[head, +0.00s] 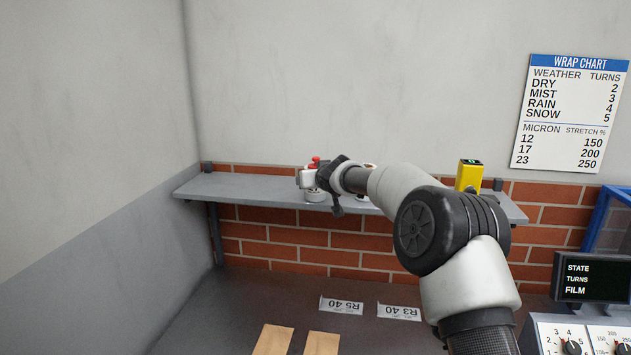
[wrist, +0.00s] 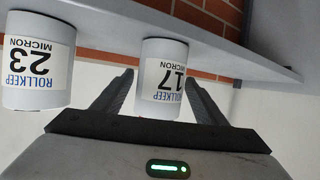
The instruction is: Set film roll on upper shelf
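The wrist view is upside down. It shows a white film roll marked 17 MICRON (wrist: 163,78) standing on the grey shelf (wrist: 225,55). A second white roll marked 23 MICRON (wrist: 38,62) stands to its left in that view. My gripper (wrist: 160,88) has one finger on each side of the 17 roll, with slim gaps showing, so it looks open around it. My arm hides much of the shelf.
A yellow device (head: 468,175) stands at the shelf's right. A small red item (head: 315,162) shows behind my gripper. The table below holds R5 40 (head: 341,306) and R3 40 (head: 399,312) labels. A control panel (head: 585,338) is at right. The shelf's left end is clear.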

